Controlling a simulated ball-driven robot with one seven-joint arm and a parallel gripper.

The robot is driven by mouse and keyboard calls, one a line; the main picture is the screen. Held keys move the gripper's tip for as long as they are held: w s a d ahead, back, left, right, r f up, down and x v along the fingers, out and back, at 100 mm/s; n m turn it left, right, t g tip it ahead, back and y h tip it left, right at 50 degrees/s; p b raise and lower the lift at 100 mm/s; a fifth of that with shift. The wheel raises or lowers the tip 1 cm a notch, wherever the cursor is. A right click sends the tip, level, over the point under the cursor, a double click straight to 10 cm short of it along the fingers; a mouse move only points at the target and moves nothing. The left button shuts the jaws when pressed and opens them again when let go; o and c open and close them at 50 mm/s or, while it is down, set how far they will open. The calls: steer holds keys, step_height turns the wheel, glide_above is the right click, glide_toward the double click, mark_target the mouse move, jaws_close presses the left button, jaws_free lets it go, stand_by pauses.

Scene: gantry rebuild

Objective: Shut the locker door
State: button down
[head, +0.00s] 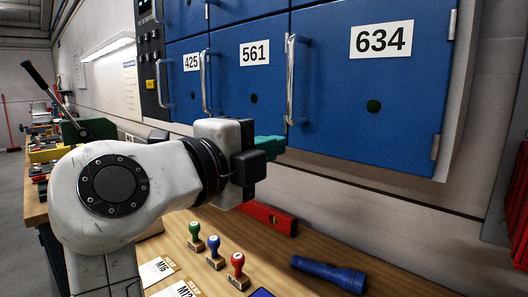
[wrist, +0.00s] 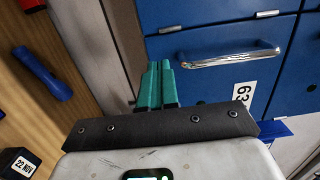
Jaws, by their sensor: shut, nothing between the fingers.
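The blue locker door 634 (head: 340,90) fills the upper right in the head view, with a chrome bar handle (head: 290,80) on its left and hinges on its right. It looks about flush with its neighbours, and I cannot make out a clear gap. In the wrist view the door (wrist: 205,85) and its handle (wrist: 230,54) lie beyond my fingers. My gripper (head: 272,146) has teal fingers, shut and empty, near the lower left corner of door 634 and below its handle. The fingers also show in the wrist view (wrist: 158,80), apart from the handle.
Locker doors 561 (head: 246,85) and 425 (head: 187,84) are to the left and look shut. On the wooden bench (head: 215,283) below are a red level (head: 268,217), several stamps (head: 214,250) and a blue torch (head: 330,272). A red object (head: 518,205) is at the far right.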

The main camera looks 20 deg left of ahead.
steer(key=b+v, duration=0.1)
steer(key=v, duration=0.8)
steer(key=shift+a, duration=0.4)
